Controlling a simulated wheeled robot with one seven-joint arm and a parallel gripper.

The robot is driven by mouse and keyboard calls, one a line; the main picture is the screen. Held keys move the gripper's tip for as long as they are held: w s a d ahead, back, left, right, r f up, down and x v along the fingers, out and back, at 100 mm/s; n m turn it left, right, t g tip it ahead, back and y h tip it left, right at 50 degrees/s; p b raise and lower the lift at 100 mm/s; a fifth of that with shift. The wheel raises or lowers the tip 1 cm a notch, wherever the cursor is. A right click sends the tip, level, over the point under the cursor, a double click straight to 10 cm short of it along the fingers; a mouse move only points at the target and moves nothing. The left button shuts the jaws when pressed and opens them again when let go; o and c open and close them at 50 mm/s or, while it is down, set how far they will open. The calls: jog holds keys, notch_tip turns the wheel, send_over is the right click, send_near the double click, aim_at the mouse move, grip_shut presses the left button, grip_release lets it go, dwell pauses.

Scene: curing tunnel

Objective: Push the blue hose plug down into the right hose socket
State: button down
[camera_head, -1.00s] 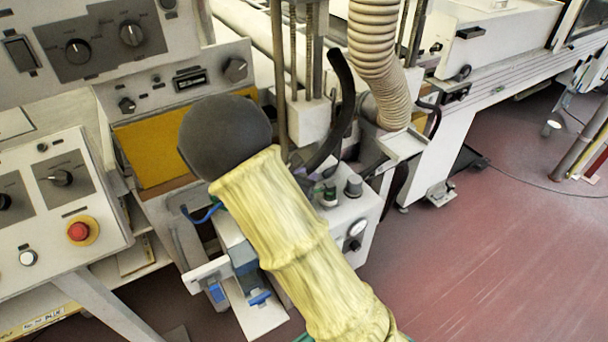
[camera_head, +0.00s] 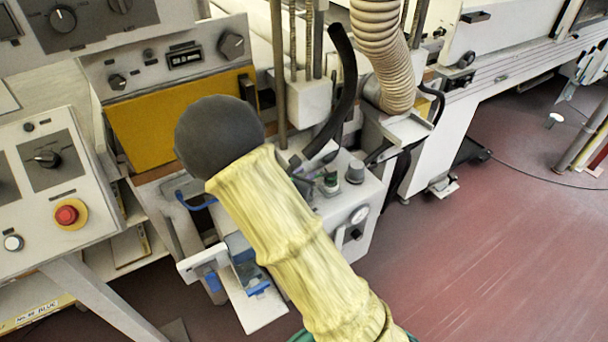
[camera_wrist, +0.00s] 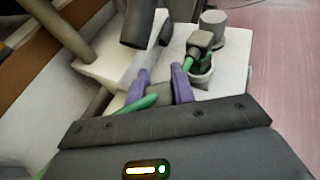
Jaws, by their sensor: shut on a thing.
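My gripper (camera_wrist: 162,84) has two purple fingertips a little apart, over a white box (camera_head: 352,200) in the head view. No blue plug shows clearly. A blue hose (camera_head: 195,203) loops left of my arm in the head view and passes out of sight behind it. A black elbow fitting (camera_wrist: 200,43) with green parts stands right of the right fingertip, on the box. A green hose (camera_wrist: 136,105) lies in front of the left fingertip. I cannot tell which socket lies under the gripper.
A grey knob (camera_wrist: 213,22) stands behind the fitting. A black hose (camera_head: 343,85) and a ribbed beige duct (camera_head: 380,45) rise close behind the gripper. A control panel with a red button (camera_head: 66,213) is at left.

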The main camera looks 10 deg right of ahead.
jog(key=shift+s+a+f, duration=0.15)
jog(key=shift+f, duration=0.5)
dwell(0.5)
jog(key=c, duration=1.1)
grip_release()
jog(key=shift+r, duration=0.15)
jog(key=shift+s+a+r, duration=0.2)
jog(key=shift+a+r, duration=0.05)
jog(key=shift+a, duration=0.05)
jog(key=v, duration=1.6)
jog(key=shift+s+r+p, duration=0.15)
jog(key=shift+r+p, duration=0.05)
jog(key=shift+p, duration=0.15)
